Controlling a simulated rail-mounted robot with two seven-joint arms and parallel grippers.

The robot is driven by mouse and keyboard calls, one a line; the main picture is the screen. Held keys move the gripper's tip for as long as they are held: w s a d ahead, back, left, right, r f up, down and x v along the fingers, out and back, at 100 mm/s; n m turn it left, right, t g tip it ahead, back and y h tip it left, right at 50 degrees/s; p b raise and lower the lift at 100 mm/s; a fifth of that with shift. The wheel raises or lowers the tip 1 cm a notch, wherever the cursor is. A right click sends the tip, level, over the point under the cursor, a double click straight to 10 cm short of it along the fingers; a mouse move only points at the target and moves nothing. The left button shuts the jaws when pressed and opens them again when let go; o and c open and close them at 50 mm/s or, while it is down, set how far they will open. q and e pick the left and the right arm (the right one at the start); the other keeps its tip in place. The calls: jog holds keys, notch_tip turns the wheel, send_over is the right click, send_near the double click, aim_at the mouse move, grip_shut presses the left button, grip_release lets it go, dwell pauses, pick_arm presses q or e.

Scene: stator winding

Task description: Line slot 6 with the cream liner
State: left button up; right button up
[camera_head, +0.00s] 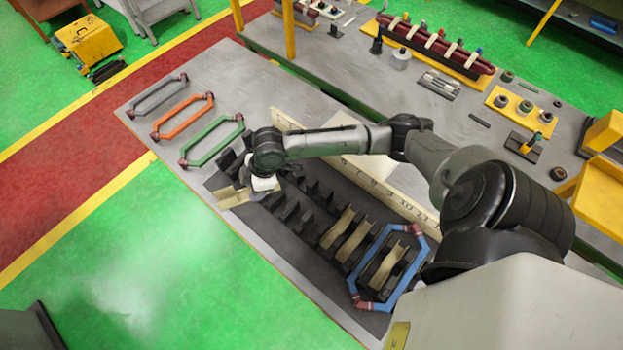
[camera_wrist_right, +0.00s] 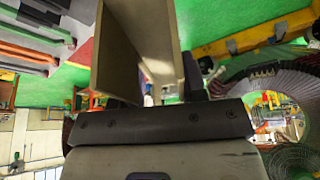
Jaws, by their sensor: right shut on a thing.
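My right gripper (camera_head: 264,186) is over the left end of the dark slotted stator block (camera_head: 270,215). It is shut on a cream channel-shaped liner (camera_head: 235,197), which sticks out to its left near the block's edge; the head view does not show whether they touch. In the right wrist view the liner (camera_wrist_right: 140,50) stands up from the jaws (camera_wrist_right: 160,118) with its open channel in view. Several other cream liners (camera_head: 352,241) sit in slots toward the right end. Slot 6 cannot be singled out, as my arm covers part of the number strip (camera_head: 405,205).
A blue coil (camera_head: 413,275) surrounds the rightmost lined slot. Grey (camera_head: 158,95), orange (camera_head: 184,117) and green (camera_head: 212,140) coils lie at the table's left. A second grey bench (camera_head: 450,105) with tools and parts stands behind.

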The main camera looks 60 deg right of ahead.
jog(key=s+d+f+n+g, duration=0.1)
jog(key=s+d+f+n, duration=0.1)
jog(key=s+d+f, duration=0.3)
jog(key=s+d+f+n+y, duration=0.1)
jog(key=s+d+f+n, duration=0.2)
jog(key=s+d+f, duration=0.3)
notch_tip(320, 180, down, 4)
jog(key=shift+d+f+g+b, duration=0.25)
jog(key=shift+d+g+b, duration=0.15)
jog(key=shift+d, duration=0.6)
jog(key=shift+s, duration=0.1)
jog(key=shift+f+b, duration=0.35)
jog(key=shift+f, duration=0.1)
jog(key=shift+d+f+b, duration=0.1)
jog(key=shift+f+b, duration=0.25)
jog(key=shift+f, duration=0.05)
jog(key=shift+f, duration=0.3)
jog(key=shift+f+b, duration=0.15)
jog(key=shift+b, duration=0.2)
